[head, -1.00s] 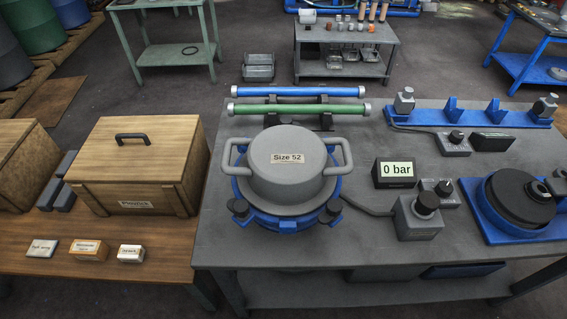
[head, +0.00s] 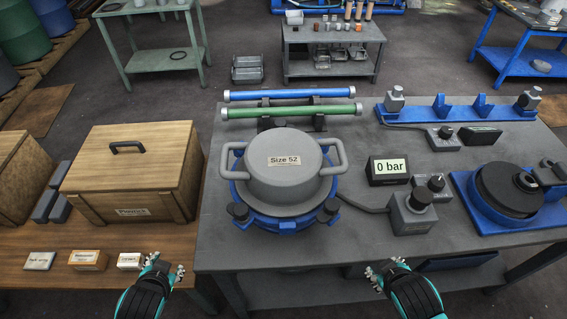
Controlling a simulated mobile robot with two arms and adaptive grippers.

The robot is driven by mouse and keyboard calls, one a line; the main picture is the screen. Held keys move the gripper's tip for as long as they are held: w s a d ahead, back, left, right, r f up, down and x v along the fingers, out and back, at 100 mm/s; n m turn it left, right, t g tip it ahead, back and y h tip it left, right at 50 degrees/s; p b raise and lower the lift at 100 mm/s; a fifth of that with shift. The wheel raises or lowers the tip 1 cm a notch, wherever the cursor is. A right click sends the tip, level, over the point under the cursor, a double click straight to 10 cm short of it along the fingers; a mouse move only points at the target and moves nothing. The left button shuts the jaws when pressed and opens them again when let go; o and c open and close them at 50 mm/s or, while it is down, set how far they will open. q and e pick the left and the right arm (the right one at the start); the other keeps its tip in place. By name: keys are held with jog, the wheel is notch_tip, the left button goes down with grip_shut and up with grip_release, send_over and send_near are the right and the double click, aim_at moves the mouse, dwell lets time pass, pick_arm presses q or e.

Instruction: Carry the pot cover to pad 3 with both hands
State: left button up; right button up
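The grey pot cover (head: 284,180), labelled "Size 52", sits upright on a blue clamp ring base (head: 285,222) on the grey table. It has a loop handle on its left side (head: 230,160) and one on its right side (head: 334,157). My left gripper (head: 165,268) is at the bottom of the head view, below and left of the cover, fingers apart and empty. My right gripper (head: 387,272) is at the bottom, below and right of the cover, fingers apart and empty. Neither touches the cover. I see no pad marked 3.
Blue (head: 290,95) and green (head: 290,111) bars lie behind the cover. To its right are a "0 bar" display (head: 388,170), a knob box (head: 412,212) and a blue fixture with a black disc (head: 514,191). A wooden chest (head: 133,172) stands left. The grey table's front is clear.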

aim_at(224, 158)
pick_arm(q)
jog(key=w+a+r+m+t+h, duration=0.2)
jog(key=w+r+m+t, duration=0.8)
jog(key=r, duration=0.5)
jog(key=d+f+m+g+h, duration=0.1)
jog(key=d+m+g+h, duration=0.3)
jog(key=m+h, duration=0.6)
jog(key=d+m, duration=0.2)
jog(key=m, duration=0.1)
jog(key=shift+f, duration=0.15)
pick_arm(e)
jog(key=w+a+r+n+t+y, duration=0.1)
jog(key=w+r+n+t+y, duration=0.2)
jog(key=r+n, duration=0.5)
jog(key=w+a+r+n+t+y, duration=0.1)
jog(key=w+r+n+t+y, duration=0.3)
jog(key=n, duration=1)
jog(key=w+r+t, duration=0.1)
jog(key=w+r, duration=0.2)
jog(key=shift+w+r+n, duration=0.3)
jog(key=shift+r, duration=0.1)
jog(key=shift+w+a, duration=0.1)
pick_arm(q)
jog(key=x, duration=1.7)
jog(key=shift+w+d+f, duration=0.1)
jog(key=shift+w, duration=0.05)
pick_arm(e)
jog(key=x, duration=1.7)
jog(key=shift+w+r, duration=0.1)
jog(key=shift+w, duration=0.05)
